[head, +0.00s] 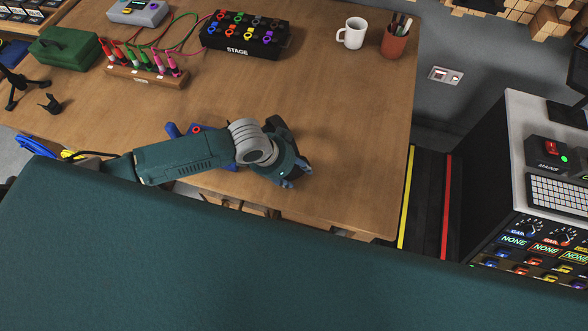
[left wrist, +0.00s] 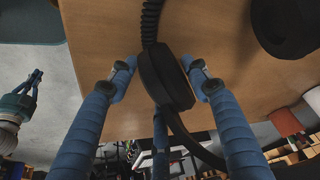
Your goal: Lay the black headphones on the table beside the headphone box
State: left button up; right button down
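A white mug (head: 352,33) and a brown pen cup (head: 395,40) stand at the back right. A black STAGE box (head: 246,36), a connector rack (head: 145,75) and a green case (head: 65,48) stand at the back left.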

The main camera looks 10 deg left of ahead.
pick_arm(q)
jog(key=v, duration=1.2)
jog(key=shift+b, duration=0.35)
